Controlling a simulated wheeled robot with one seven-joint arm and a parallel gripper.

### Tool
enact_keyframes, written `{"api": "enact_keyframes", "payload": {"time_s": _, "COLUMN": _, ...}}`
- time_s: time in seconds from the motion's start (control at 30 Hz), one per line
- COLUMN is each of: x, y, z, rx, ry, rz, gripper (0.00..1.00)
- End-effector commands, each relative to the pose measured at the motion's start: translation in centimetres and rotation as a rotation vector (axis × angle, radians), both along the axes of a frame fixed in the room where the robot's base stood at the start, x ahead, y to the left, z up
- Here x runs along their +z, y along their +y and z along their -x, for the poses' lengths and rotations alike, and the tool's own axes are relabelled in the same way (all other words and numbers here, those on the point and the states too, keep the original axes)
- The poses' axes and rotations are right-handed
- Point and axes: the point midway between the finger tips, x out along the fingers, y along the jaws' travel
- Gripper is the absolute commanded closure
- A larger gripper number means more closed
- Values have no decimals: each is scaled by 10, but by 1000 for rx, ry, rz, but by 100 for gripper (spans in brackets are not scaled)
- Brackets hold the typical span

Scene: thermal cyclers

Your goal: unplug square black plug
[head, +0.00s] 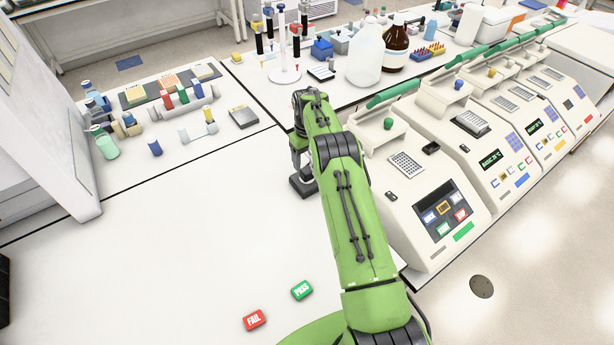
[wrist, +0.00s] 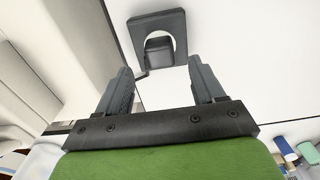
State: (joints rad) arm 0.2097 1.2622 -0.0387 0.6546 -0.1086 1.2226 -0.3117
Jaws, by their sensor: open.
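In the wrist view, a square black plug (wrist: 159,52) shows as a dark block inside the round light opening of a dark square socket plate (wrist: 142,28). The plate lies on the white table, and in the head view its dark base (head: 303,187) shows just under the end of my arm. My gripper (wrist: 160,76) is open and empty, its two grey fingers pointing toward the plug with a wide gap between them. In the picture the plug lies between and beyond the fingertips. In the head view my gripper (head: 299,160) points down over the plate, partly hidden by my green arm.
A row of thermal cyclers (head: 440,205) stands close on the right. A red FAIL button (head: 254,320) and a green PASS button (head: 302,290) lie on the front table. Bottles (head: 367,55) and racks stand at the back.

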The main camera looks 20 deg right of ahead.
Motion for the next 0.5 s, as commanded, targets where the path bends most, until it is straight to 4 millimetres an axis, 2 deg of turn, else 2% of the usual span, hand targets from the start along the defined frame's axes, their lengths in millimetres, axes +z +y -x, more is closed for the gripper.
{"api": "enact_keyframes", "payload": {"time_s": 0.03, "x": -15, "y": 0, "z": 0, "rx": 0, "ry": 2, "rz": -1, "gripper": 32}}
{"api": "enact_keyframes", "payload": {"time_s": 0.3, "x": -57, "y": 0, "z": 0, "rx": 0, "ry": 1, "rz": 0, "gripper": 32}}
{"api": "enact_keyframes", "payload": {"time_s": 0.5, "x": -66, "y": 0, "z": 0, "rx": 0, "ry": 0, "rz": 0, "gripper": 32}}
